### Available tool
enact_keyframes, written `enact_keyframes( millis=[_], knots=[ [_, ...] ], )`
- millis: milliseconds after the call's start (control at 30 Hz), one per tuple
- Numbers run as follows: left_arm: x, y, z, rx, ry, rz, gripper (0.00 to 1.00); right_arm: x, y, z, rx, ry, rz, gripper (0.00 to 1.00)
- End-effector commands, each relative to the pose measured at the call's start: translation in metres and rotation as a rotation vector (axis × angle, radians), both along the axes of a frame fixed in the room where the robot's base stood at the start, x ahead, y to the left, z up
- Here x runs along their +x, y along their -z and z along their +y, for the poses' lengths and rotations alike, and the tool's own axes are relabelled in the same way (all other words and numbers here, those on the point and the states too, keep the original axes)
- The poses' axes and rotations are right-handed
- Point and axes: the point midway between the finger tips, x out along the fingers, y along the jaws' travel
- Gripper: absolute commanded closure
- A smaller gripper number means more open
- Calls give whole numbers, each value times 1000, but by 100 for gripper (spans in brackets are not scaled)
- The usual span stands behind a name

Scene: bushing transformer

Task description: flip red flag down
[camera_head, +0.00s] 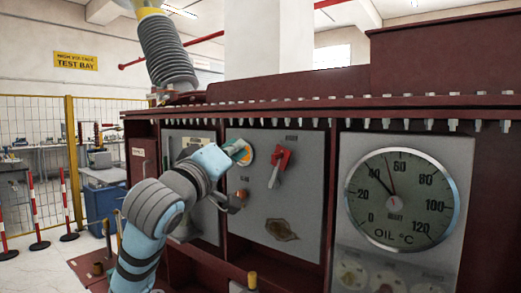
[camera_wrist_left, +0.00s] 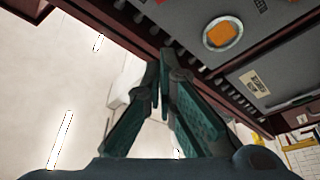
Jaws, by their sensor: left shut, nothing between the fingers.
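The red flag (camera_head: 281,158) is on the grey panel in the head view, with a pale grey lever hanging below it, tilted down-left. My left gripper (camera_head: 238,147) is left of the flag, in front of the panel beside a round orange disc with a pale rim (camera_head: 248,155). Its teal fingers (camera_wrist_left: 158,75) are shut and empty in the left wrist view, with the orange disc (camera_wrist_left: 222,33) to the upper right. The gripper looks apart from the flag. I cannot make out the flag in the wrist view. My right gripper is not in view.
A large oil temperature dial (camera_head: 402,199) is on the right panel. A brown patch (camera_head: 282,230) is low on the middle panel. A row of bolts runs along the dark red ledge above. A yellow fence (camera_head: 72,160) and striped posts stand at left.

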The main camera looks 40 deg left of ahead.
Motion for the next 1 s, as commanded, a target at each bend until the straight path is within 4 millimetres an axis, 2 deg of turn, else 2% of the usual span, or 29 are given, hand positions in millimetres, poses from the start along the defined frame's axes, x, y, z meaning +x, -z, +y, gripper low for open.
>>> enact_keyframes(
  millis=[167,567,600,700,1000],
  knots=[
    [17,-6,4,-3,2,2,100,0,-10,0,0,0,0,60],
    [96,-28,24,-3,1,3,100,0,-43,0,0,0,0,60],
    [95,-17,16,3,3,3,100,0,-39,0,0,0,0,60],
    [94,-4,6,2,1,2,100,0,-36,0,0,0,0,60],
    [94,6,-3,2,-1,1,100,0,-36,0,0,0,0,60]
  ],
)
